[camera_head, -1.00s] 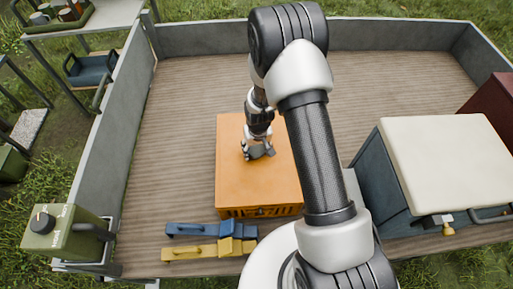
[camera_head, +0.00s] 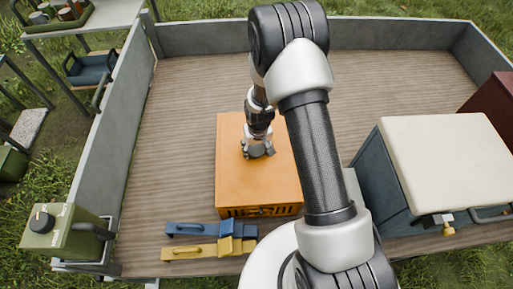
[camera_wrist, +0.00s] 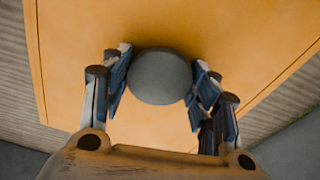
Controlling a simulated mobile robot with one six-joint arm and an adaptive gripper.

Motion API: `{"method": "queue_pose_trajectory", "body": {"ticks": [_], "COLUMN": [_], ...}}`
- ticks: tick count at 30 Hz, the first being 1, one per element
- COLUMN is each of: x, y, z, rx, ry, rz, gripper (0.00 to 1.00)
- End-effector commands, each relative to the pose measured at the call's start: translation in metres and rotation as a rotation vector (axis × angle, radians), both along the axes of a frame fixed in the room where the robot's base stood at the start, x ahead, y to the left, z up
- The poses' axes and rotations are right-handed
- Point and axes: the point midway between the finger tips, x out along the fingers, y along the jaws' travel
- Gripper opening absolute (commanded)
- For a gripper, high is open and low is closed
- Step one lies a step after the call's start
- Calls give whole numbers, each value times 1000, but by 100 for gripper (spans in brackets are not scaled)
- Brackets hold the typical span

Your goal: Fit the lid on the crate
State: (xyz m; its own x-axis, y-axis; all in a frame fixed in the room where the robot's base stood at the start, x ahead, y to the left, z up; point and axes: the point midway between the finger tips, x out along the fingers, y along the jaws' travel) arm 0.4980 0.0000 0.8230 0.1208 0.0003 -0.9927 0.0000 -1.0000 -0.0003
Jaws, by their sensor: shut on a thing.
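The orange lid (camera_head: 232,178) lies flat over the orange crate (camera_head: 262,211) on the wooden trailer bed, and its edges look close to the crate's sides. My gripper (camera_head: 258,148) is over the middle of the lid. In the wrist view my gripper (camera_wrist: 160,85) is shut on the lid's round grey knob (camera_wrist: 160,76), with fingers on both sides of it. The lid (camera_wrist: 110,25) fills most of that view. My arm hides the crate's right part in the head view, and I cannot tell whether the lid is fully seated.
Blue (camera_head: 200,229) and yellow (camera_head: 205,249) handled tools lie in front of the crate. A dark blue box with a cream top (camera_head: 445,160) stands at the right. A green canister (camera_head: 68,232) is at the front left. The bed (camera_head: 185,110) is clear behind and left.

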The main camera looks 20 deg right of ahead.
Motion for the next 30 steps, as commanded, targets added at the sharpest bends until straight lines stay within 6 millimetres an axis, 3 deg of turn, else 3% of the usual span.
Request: {"method": "queue_pose_trajectory", "body": {"ticks": [30], "x": [0], "y": [0], "z": [-9], "rx": [0], "ry": [-1], "rz": [0], "gripper": [22]}}
